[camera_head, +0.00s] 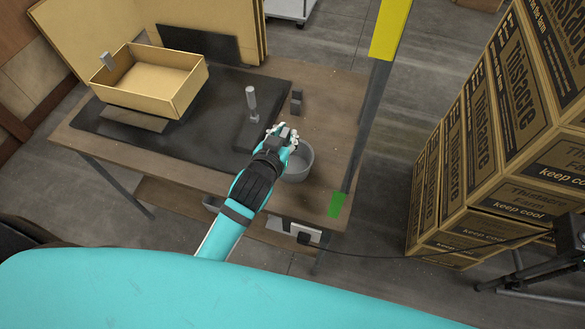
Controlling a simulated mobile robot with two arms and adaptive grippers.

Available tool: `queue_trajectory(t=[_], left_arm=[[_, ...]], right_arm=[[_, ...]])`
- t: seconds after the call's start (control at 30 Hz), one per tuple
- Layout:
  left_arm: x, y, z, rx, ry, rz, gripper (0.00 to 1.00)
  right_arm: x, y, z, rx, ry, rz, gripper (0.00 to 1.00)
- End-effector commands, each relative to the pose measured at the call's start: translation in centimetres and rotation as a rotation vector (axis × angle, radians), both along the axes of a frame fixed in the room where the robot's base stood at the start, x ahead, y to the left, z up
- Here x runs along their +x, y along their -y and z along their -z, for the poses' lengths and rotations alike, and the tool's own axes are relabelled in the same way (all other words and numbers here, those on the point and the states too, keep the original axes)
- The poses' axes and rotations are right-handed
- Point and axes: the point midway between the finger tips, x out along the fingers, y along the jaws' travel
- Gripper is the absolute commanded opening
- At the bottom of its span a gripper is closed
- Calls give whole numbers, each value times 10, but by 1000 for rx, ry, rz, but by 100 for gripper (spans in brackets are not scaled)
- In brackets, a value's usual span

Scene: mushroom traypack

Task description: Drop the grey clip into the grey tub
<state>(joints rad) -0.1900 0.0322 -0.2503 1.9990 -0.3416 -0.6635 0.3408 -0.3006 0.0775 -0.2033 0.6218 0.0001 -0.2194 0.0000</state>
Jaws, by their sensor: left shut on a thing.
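The grey tub (303,170) is a small round open tub on the table, near its front right part. My left gripper (283,134) is at the tub's upper left rim in the picture and covers part of its opening. It is shut on a small grey piece that appears to be the grey clip (285,131); the fingers hide much of it. I cannot tell how high the clip is above the tub. The visible part of the tub's inside looks empty. My right gripper is not in view.
A dark mat (205,142) covers much of the table (325,125). An open cardboard tray (125,101) stands at the left. A grey upright handle (252,101) and a small dark block (296,101) stand behind the gripper. A yellow-and-grey post (390,30) rises at the right edge. Stacked cartons (500,130) stand farther right.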

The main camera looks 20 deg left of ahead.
Motion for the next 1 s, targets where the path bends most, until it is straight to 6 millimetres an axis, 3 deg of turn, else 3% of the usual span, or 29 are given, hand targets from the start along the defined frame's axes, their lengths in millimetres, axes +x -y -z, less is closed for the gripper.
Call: queue_trajectory(t=[0.07, 0.33, 0.37, 0.57, 0.83, 1.0], left_arm=[[0, 0, 7, 0, 1, 0, 0], [0, 0, 6, 0, 1, 0, 0], [0, 0, 6, 0, 1, 0, 18], [0, 0, 6, 0, 1, 0, 42], [-1, 0, 6, -1, 0, 0, 42], [-17, 0, 0, -2, -1, 0, 42]], right_arm=[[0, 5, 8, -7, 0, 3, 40], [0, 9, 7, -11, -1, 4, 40], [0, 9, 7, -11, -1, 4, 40], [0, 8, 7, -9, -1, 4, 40], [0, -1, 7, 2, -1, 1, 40], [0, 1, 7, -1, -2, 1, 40]])
